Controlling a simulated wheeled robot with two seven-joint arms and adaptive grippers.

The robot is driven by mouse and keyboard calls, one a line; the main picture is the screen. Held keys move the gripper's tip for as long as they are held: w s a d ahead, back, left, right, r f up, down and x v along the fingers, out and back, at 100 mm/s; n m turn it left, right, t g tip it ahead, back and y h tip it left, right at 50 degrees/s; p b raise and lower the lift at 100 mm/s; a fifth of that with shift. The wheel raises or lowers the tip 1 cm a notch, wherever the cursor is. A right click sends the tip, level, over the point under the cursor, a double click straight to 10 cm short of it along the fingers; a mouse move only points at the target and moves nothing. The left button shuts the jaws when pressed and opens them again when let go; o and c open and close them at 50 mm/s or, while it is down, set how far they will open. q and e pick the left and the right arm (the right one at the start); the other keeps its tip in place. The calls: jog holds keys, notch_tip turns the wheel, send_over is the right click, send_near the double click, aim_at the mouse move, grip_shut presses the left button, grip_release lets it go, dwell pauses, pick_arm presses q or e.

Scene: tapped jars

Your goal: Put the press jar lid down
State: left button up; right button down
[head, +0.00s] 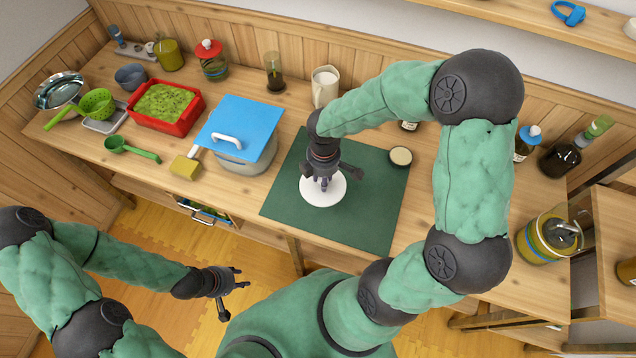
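A round white disc, which looks like the press jar lid (322,198), is over the dark green mat (285,200) at the front middle of the counter. My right gripper (324,186) points straight down at the disc's centre, with its fingers close together there. It appears shut on the lid's middle, though the fingers hide the grip. I cannot tell whether the lid touches the mat. My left gripper (244,277) is open and empty, low in front of the counter and away from the objects.
A small cream-topped round container (401,156) sits on the mat's right part. A blue board (238,122) lies on a pot left of the mat. A white pitcher (325,88) stands behind. The mat's front is clear.

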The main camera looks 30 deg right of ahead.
aim_at(318, 181)
jog(key=w+f, duration=0.2)
jog(key=f, duration=0.1)
jog(key=shift+w+a+b, duration=0.1)
jog(key=shift+w+b, duration=0.2)
jog(key=shift+b, duration=0.1)
jog(key=shift+w+f+b, duration=0.1)
jog(key=shift+f+b, duration=0.5)
jog(key=shift+f, duration=1)
jog(key=shift+f, duration=0.15)
jog(key=c, duration=0.9)
grip_release()
jog(key=shift+r, duration=0.25)
notch_tip(318, 181, up, 12)
jog(key=p, duration=0.3)
jog(key=shift+f+p, duration=0.1)
jog(key=shift+p, duration=0.3)
